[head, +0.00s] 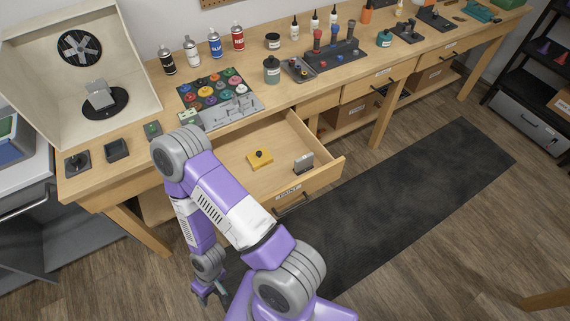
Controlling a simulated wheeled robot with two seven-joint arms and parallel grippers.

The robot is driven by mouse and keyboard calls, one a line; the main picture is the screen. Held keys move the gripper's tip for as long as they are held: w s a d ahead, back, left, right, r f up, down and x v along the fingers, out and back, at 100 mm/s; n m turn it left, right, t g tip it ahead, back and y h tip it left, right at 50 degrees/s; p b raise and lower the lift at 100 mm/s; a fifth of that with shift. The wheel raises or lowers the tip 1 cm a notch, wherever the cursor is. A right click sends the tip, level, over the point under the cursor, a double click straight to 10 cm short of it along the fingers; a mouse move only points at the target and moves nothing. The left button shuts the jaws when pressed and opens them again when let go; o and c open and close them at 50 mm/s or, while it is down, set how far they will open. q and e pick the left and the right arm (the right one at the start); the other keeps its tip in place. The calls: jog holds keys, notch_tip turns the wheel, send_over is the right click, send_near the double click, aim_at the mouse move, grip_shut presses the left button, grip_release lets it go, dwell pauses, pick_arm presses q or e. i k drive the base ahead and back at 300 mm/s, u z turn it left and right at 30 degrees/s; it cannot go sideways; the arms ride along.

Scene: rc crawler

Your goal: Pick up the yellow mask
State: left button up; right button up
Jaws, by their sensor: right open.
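A small yellow piece with a dark knob on top, which looks like the yellow mask (265,163), lies inside the open drawer (325,178) of the workbench. My right gripper (211,299) is open and empty. It hangs low at the bottom of the head view, below and to the left of the drawer front, well apart from the yellow piece. My purple and white right arm crosses in front of the drawer's left part and hides it. My left gripper is out of view.
A grey block (303,163) stands in the drawer near its right side. On the bench are a spray booth with a fan (80,48), a tray of colored paint pots (219,97) and several spray cans (214,44). A dark mat (410,215) covers clear floor.

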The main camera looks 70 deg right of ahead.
aim_at(261, 158)
jog(key=z, duration=1.3)
